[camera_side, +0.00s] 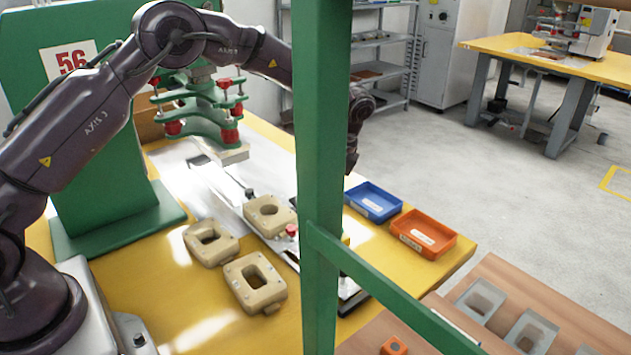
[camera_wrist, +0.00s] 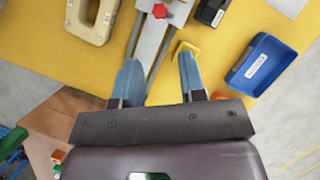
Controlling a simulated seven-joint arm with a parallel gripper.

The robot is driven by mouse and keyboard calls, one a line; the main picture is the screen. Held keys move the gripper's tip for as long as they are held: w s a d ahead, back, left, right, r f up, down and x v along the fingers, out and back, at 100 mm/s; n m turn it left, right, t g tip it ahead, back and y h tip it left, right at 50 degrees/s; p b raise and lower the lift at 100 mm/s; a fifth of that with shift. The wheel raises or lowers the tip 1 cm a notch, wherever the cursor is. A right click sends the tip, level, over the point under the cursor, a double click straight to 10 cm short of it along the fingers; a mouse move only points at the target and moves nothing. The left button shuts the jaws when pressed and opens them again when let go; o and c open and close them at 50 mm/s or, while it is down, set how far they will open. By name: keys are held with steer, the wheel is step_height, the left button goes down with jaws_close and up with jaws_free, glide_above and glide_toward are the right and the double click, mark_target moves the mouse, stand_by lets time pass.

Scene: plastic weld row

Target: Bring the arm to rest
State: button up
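My gripper (camera_wrist: 160,68) shows in the wrist view with its two blue fingers apart and nothing between them that I can see held.
A blue tray (camera_side: 373,201) and an orange tray (camera_side: 424,233) stand right of the green post (camera_side: 322,180). Several tan fixture blocks (camera_side: 256,283) lie on the table. The green press (camera_side: 205,115) stands behind them. A wooden bench (camera_side: 500,285) with grey trays is at lower right.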

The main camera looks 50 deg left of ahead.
steer(key=s+r+n+t+h, duration=0.1)
steer(key=s+r+n+t, duration=0.1)
steer(key=s+r, duration=0.4)
steer(key=s+d+r+n+t+h, duration=0.1)
steer(key=s+r+n+t, duration=0.2)
steer(key=s, duration=1)
steer(key=s+r+n+t+h, duration=0.1)
steer(key=s+r+n+t, duration=0.2)
steer(key=s+r+n, duration=0.3)
steer(key=s+r, duration=0.3)
steer(key=shift+s+d+r+h, duration=0.2)
steer(key=shift+s+r+h, duration=0.05)
steer(key=shift+h, duration=0.05)
steer(key=shift+o, duration=0.2)
